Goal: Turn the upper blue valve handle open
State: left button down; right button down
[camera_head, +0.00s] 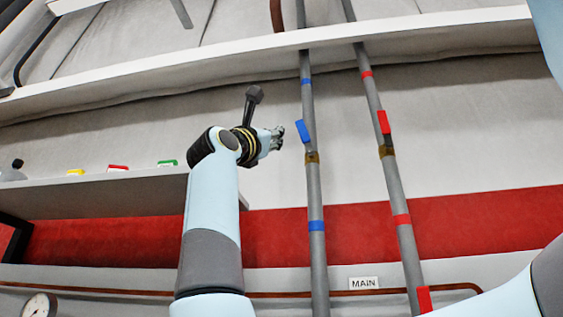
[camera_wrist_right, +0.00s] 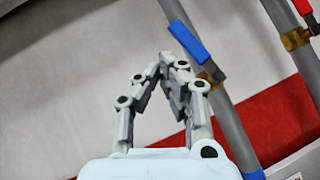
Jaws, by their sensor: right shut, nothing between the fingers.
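The upper blue valve handle (camera_head: 302,131) sits on the left grey pipe (camera_head: 312,190), just above a brass fitting (camera_head: 312,158). It lies slanted, close along the pipe. In the right wrist view the blue handle (camera_wrist_right: 188,41) is at the upper right, beyond the fingers. My right gripper (camera_head: 277,138) is just left of the handle, with a small gap between them in the head view. Its fingers (camera_wrist_right: 168,66) are shut and empty, with the tips together, left of the handle in the wrist view. My left gripper is in neither view.
A second pipe (camera_head: 396,185) with a red handle (camera_head: 383,122) runs to the right. Another red handle (camera_head: 424,298) is low on it. A shelf (camera_head: 100,195) with small coloured blocks is at the left. A MAIN label (camera_head: 364,283) is below, between the pipes.

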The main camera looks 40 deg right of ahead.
jog(key=v, duration=0.5)
jog(key=shift+s, duration=0.1)
dwell(0.5)
